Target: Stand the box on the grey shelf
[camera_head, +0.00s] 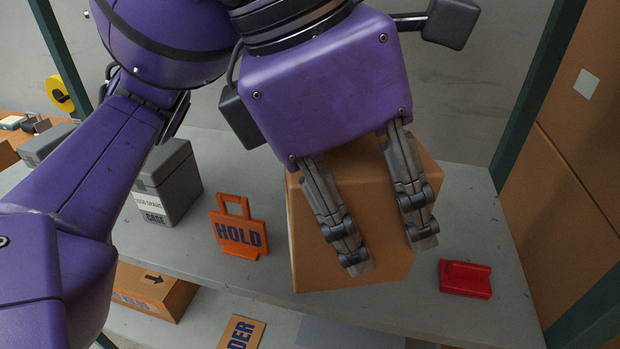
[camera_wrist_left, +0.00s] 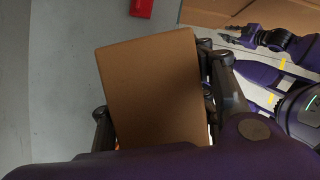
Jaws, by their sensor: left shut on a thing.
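My left gripper (camera_head: 391,255) is shut on a plain brown cardboard box (camera_head: 373,195), with its two visible fingers lying along the box's near side. The box is over the front of the grey shelf (camera_head: 470,230) and looks tilted in the head view; I cannot tell whether its bottom touches the shelf. In the left wrist view the box (camera_wrist_left: 152,88) sits between the fingers. My right gripper (camera_wrist_left: 233,39) is small at the upper right of the left wrist view, away from the box; its opening is unclear.
An orange HOLD sign (camera_head: 238,230) stands left of the box. A red block (camera_head: 465,278) lies to its right. A grey case (camera_head: 168,185) stands further left. A green post and large cartons (camera_head: 575,170) bound the right side. Another carton (camera_head: 155,290) sits on a lower level.

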